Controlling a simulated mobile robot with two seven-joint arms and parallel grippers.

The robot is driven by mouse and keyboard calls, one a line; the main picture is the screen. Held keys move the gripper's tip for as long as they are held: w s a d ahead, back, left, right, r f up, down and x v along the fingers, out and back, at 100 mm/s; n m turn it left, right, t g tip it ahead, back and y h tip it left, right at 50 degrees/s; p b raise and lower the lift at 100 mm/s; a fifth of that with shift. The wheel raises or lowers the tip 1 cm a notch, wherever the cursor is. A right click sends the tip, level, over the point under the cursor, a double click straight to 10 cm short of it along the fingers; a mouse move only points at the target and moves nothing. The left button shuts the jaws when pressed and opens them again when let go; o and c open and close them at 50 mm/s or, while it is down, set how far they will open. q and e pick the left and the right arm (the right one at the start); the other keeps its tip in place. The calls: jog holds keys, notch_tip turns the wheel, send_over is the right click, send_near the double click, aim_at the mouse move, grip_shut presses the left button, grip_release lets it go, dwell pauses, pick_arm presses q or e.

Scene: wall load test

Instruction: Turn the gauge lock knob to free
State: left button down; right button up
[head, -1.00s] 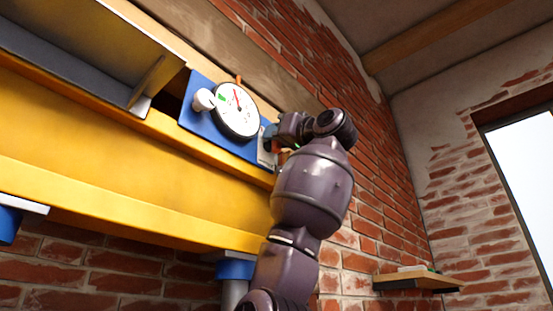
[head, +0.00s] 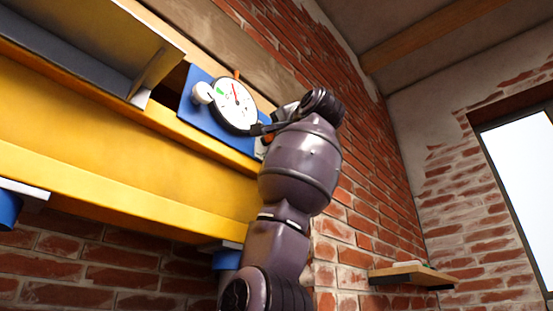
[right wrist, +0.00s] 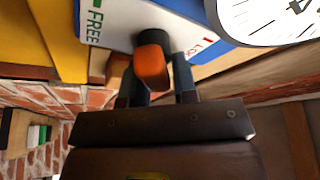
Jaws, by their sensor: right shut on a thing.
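The lock knob (right wrist: 152,62) has an orange grip on a dark base and sits on a white label plate (right wrist: 112,22) in the right wrist view. Green "FREE" is printed left of the knob; red lettering, partly hidden, is to its right. My right gripper (right wrist: 160,84) is shut on the knob, with a dark finger on either side. In the head view the right gripper (head: 258,129) is at the lower right of the gauge (head: 233,105), and my wrist mostly hides the knob. My left gripper is out of view.
The gauge is on a blue plate (head: 190,112) with a white round part (head: 202,93) at its left. A yellow beam (head: 110,140) runs below. A brick wall stands behind, with a small wooden shelf (head: 412,274) at lower right.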

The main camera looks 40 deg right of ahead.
jog(key=m, duration=0.1)
jog(key=m+g, duration=0.1)
jog(key=m, duration=0.1)
jog(key=m+h, duration=0.1)
jog(key=m, duration=0.1)
jog(key=shift+d+f+g+p, duration=0.15)
jog(key=shift+f+g+p, duration=0.15)
jog(key=shift+p, duration=0.05)
jog(key=shift+d+f+m+g+p, duration=0.1)
jog(key=shift+f+m+g+p, duration=0.15)
jog(key=shift+m, duration=0.55)
jog(key=shift+f+m+g+p, duration=0.1)
jog(key=shift+m+g, duration=0.25)
jog(key=shift+m, duration=0.45)
jog(key=o, duration=0.8)
